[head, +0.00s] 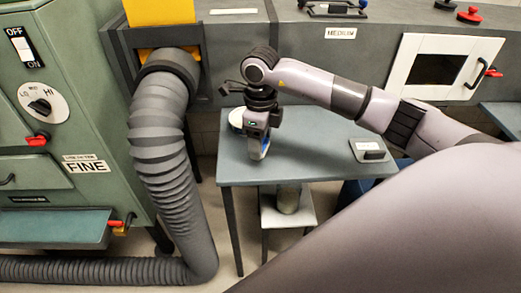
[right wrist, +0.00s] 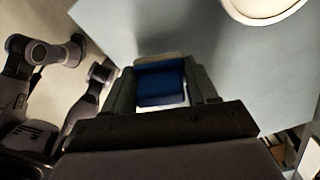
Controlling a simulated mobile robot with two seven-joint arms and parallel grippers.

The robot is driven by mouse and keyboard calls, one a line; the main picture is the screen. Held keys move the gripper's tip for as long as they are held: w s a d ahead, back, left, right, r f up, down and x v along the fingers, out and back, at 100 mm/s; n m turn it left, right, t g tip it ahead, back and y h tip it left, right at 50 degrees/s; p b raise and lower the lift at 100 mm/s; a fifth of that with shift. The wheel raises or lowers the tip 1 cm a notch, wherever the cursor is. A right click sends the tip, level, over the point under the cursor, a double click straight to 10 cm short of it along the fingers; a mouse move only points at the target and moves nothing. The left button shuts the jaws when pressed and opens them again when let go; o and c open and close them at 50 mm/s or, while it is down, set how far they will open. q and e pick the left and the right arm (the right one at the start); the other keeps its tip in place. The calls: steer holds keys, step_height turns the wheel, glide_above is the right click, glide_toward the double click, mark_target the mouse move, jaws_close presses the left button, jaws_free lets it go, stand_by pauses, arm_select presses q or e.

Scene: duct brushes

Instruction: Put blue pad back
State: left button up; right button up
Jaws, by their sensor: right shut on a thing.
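My right gripper (head: 262,155) points down over the grey-blue table (head: 310,165), near its left part. It is shut on the blue pad (right wrist: 162,84), which sits between the two fingers in the right wrist view, with a pale strip along its far edge. In the head view only a little of the blue pad (head: 265,148) shows beside the fingers. Whether the pad touches the tabletop, I cannot tell. My left gripper is not seen clearly in either view.
A round white-rimmed dish (head: 237,117) stands beside the gripper on the table. A ribbed grey duct (head: 160,130) and green machine (head: 60,110) stand left. The tabletop's middle is clear.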

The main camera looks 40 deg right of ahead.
steer(key=shift+f, duration=1.6)
steer(key=shift+f, duration=0.1)
steer(key=shift+f+b, duration=0.15)
steer(key=shift+b, duration=0.15)
steer(key=o, duration=0.9)
steer(key=shift+o, duration=0.2)
steer(key=shift+r, duration=0.2)
